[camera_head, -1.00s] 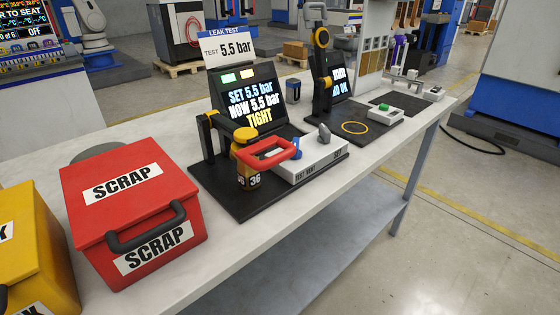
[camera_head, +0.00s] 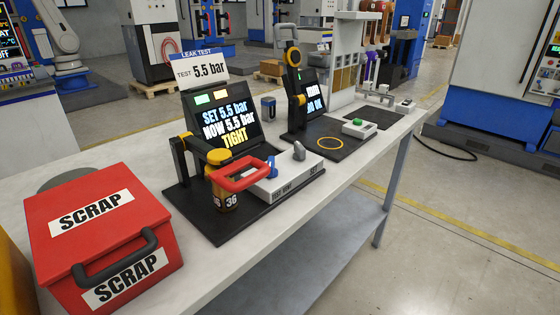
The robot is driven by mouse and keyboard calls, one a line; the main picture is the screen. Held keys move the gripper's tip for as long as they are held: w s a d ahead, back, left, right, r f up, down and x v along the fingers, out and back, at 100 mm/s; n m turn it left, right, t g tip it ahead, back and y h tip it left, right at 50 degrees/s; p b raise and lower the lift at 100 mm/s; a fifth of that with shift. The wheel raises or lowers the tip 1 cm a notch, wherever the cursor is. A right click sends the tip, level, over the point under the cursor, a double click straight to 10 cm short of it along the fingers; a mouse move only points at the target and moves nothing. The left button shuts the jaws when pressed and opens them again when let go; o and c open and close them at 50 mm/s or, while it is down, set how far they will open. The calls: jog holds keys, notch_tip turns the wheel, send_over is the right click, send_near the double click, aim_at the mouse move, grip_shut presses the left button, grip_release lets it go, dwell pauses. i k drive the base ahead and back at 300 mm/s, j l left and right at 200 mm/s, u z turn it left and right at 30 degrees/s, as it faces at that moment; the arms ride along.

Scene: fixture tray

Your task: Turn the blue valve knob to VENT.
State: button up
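The blue valve knob (camera_head: 272,167) stands on the light control box (camera_head: 285,178) of the leak test station, partly hidden behind the red handle (camera_head: 240,174). The box's front lettering is too small to read surely, so I cannot tell which mark the knob points to. A grey knob (camera_head: 299,151) stands on the same box, to the right. The screen (camera_head: 222,120) reads "SET 5.5 bar, NOW 5.5 bar, TIGHT". A brown-gold part marked 36 (camera_head: 227,198) stands under the yellow-capped clamp (camera_head: 218,157). My gripper is not in view.
A red SCRAP box (camera_head: 100,240) stands at the left on the white bench (camera_head: 190,283). To the right is a second station with a yellow ring (camera_head: 330,143) and a green button (camera_head: 358,122). Open floor lies in front of the bench at right.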

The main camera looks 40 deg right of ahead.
aim_at(274, 173)
jog(key=k+j+z, duration=0.1)
jog(key=k+z, duration=0.25)
jog(key=k+j+z, duration=0.1)
jog(key=z, duration=0.25)
